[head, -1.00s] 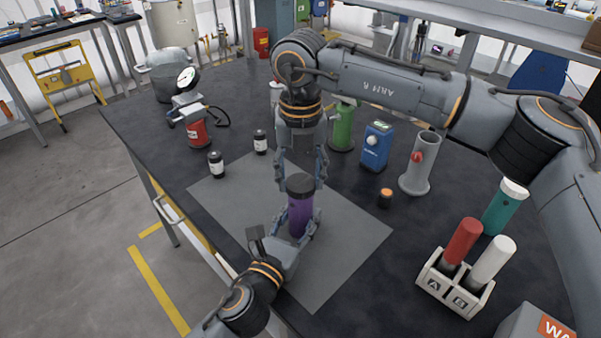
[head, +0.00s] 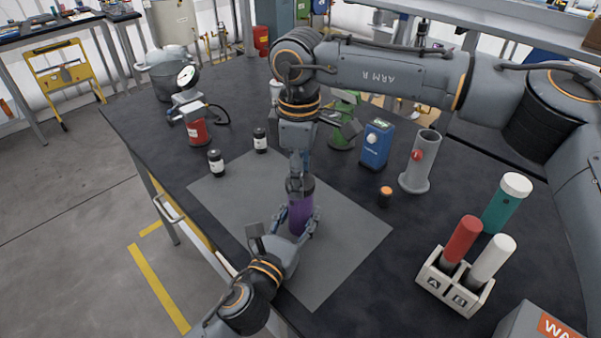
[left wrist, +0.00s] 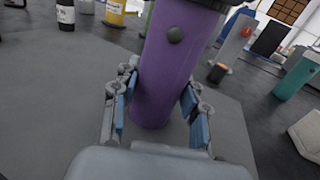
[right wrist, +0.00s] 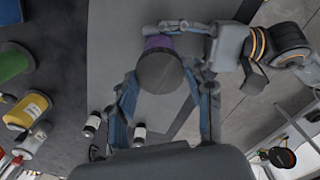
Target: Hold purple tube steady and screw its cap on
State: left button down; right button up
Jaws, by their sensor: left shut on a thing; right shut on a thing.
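The purple tube (head: 299,214) stands upright on the grey mat, with its dark cap (head: 301,187) on top. My left gripper (head: 297,226) is shut around the tube's lower body from the near side. The left wrist view shows the purple tube (left wrist: 168,70) between the blue finger pads. My right gripper (head: 299,180) comes down from above and is shut on the cap. The right wrist view shows the round cap (right wrist: 160,72) between its fingers. In the head view the right fingers partly hide the cap. I cannot tell how far the cap is threaded.
The grey mat (head: 345,243) is clear around the tube. Two small black bottles (head: 216,163) stand at its left edge. A small orange-topped jar (head: 385,196), blue box (head: 376,145) and grey holder (head: 420,163) stand right. A rack (head: 452,288) with red and white tubes is at lower right.

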jog(key=shift+m, duration=0.9)
jog(key=o, duration=0.8)
jog(key=shift+c, duration=0.2)
jog(key=shift+r, duration=2.3)
jog(key=shift+c, duration=0.4)
